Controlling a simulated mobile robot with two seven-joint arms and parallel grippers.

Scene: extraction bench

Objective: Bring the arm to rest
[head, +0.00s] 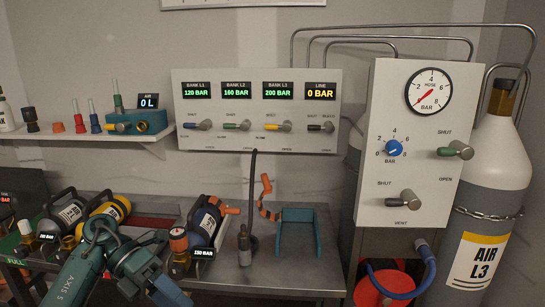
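My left arm (84,272) comes in at the lower left, marked "AXIS 5". It bends over in front of the cylinders on the bench, and its wrist part (140,268) runs down to the bottom edge of the head view. The fingers of my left gripper do not show, nor anything they might hold. My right arm and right gripper are not in view.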

